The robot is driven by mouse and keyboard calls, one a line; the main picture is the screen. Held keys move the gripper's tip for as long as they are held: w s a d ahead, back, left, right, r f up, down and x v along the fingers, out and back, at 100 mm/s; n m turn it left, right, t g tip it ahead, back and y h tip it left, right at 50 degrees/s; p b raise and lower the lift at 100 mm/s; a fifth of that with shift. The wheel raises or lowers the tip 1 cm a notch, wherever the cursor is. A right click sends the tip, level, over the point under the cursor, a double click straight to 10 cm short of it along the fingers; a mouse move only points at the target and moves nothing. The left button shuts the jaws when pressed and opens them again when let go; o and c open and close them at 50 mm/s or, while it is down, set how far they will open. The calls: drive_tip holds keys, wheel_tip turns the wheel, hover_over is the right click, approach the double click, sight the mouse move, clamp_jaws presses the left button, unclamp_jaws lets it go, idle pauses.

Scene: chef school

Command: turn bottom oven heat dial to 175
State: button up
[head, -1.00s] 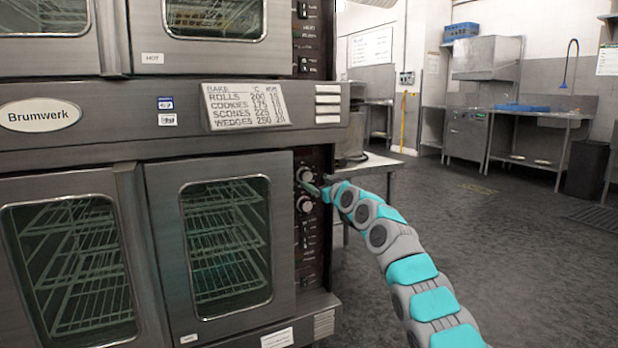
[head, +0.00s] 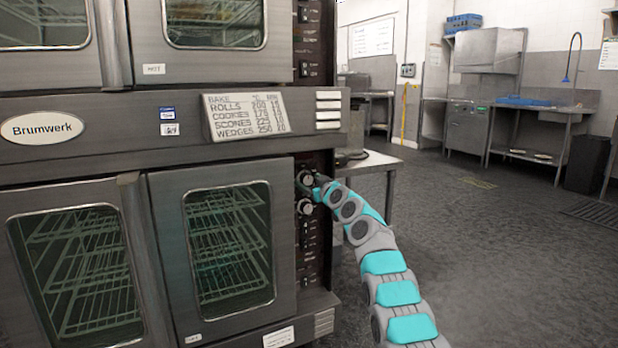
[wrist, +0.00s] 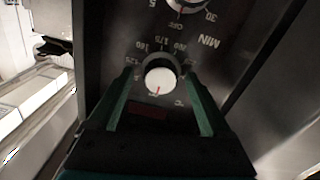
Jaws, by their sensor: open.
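The bottom oven's heat dial (head: 304,179) is the upper of two round knobs on the dark control strip right of the lower oven doors. In the wrist view the heat dial (wrist: 160,80) has a pale cap and a short red mark pointing toward the bottom of the picture. Upside-down numbers, including 160 and 175, lie around its far side. My gripper (wrist: 158,74) is open, with one dark green finger on each side of the dial. I cannot tell whether the fingers touch it. In the head view my gripper (head: 313,187) partly covers the strip.
The minute timer knob (wrist: 187,3) sits beyond the heat dial in the wrist view; in the head view it is the lower knob (head: 304,206). A baking chart (head: 249,116) lists cookies at 175. A metal table (head: 368,163) stands behind my arm.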

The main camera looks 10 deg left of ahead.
drive_tip(key=shift+w+a, duration=0.2)
idle(0.3)
drive_tip(key=c, duration=1.2)
